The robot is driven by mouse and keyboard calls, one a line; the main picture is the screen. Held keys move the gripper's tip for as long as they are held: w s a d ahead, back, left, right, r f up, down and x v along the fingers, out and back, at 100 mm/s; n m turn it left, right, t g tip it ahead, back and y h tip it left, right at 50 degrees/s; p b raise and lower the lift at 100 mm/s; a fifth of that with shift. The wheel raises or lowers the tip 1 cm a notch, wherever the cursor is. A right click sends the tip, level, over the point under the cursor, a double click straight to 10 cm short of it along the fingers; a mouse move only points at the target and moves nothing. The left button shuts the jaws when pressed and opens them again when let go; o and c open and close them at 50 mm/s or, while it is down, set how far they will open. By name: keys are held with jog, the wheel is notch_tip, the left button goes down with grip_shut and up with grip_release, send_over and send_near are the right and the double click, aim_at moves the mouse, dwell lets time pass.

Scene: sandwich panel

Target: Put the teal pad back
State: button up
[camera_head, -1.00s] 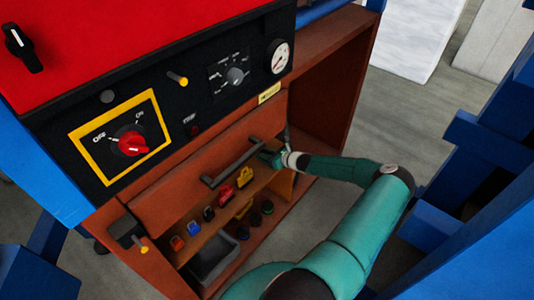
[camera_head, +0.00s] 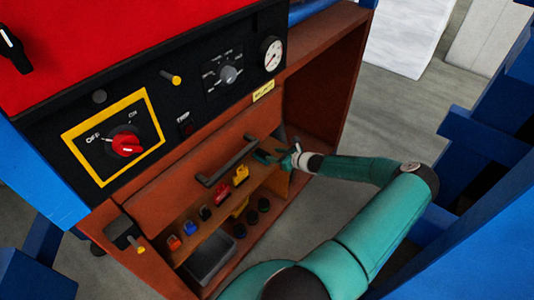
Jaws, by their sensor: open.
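My gripper (camera_head: 278,153) is open at the right end of the grey bar handle on the brown cabinet front. A small teal shape (camera_head: 263,157) shows at its tip, beside the handle; I cannot tell whether it is the teal pad or one of my fingers. No other teal pad stands out. A row of small coloured items sits on the shelf below: an orange one (camera_head: 174,242), a blue one (camera_head: 189,228), a dark one (camera_head: 205,213), a red one (camera_head: 222,194) and a yellow one (camera_head: 240,175).
The grey bar handle (camera_head: 228,162) crosses the hinged brown front above the shelf. A grey bin (camera_head: 208,262) and several dark round items (camera_head: 251,217) are below. The black panel (camera_head: 187,97) with a red knob (camera_head: 126,145) overhangs.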

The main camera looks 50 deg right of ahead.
jog(key=shift+v, duration=2.25)
